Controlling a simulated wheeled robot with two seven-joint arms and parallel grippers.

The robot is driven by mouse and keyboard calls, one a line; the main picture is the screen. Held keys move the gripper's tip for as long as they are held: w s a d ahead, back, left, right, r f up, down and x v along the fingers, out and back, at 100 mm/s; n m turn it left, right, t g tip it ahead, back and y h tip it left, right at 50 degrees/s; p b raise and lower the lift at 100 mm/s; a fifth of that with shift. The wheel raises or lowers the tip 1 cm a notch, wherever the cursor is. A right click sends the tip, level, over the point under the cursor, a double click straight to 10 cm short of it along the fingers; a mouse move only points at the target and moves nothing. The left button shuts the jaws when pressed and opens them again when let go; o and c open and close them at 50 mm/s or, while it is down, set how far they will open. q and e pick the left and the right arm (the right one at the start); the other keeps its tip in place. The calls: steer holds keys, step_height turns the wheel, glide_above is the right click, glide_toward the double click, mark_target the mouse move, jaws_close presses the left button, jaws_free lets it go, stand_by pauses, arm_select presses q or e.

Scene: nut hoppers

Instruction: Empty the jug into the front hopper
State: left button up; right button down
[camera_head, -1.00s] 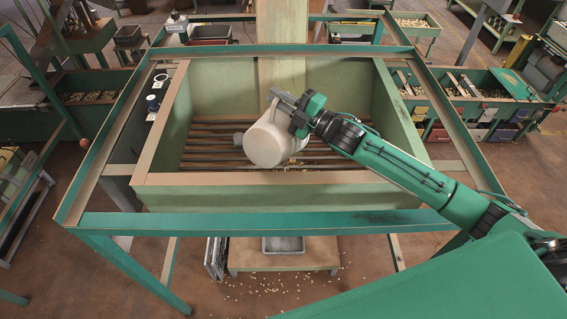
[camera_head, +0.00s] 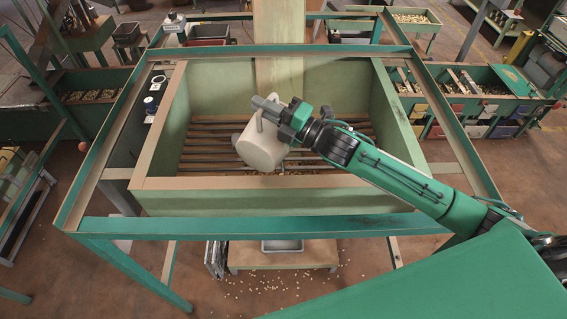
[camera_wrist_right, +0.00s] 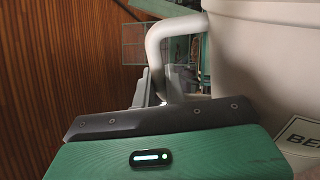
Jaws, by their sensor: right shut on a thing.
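The cream jug (camera_head: 262,146) is over the front hopper (camera_head: 240,182), tilted on its side. My right gripper (camera_head: 268,108) is shut on the jug's handle. In the right wrist view the jug's wall (camera_wrist_right: 265,60) fills the right side and its pale handle (camera_wrist_right: 175,32) runs down to the gripper (camera_wrist_right: 155,95). The hopper is a green box with wooden rims and a slatted grate at the bottom. A few nuts show on the slats below the jug. The jug's inside is hidden. My left gripper is not in view.
A green frame (camera_head: 250,224) surrounds the hopper. Trough lines with nuts (camera_head: 90,95) stand to the left and right. A grey tray (camera_head: 282,245) sits on a low stand underneath. Nuts lie scattered on the floor in front.

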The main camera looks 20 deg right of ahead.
steer(key=s+a+r+n+g, duration=0.1)
steer(key=s+a+n, duration=0.3)
steer(key=a, duration=0.1)
steer(key=s+a+f+n+g, duration=0.1)
steer(key=s+a+f+n, duration=0.3)
steer(key=f+n, duration=0.2)
steer(key=s+a+f+n+g, duration=0.2)
steer(key=s+a+f+n, duration=0.2)
steer(key=n, duration=0.5)
steer(key=shift+s+a+f+n, duration=0.3)
steer(key=shift+s+f, duration=0.1)
steer(key=shift+f, duration=0.9)
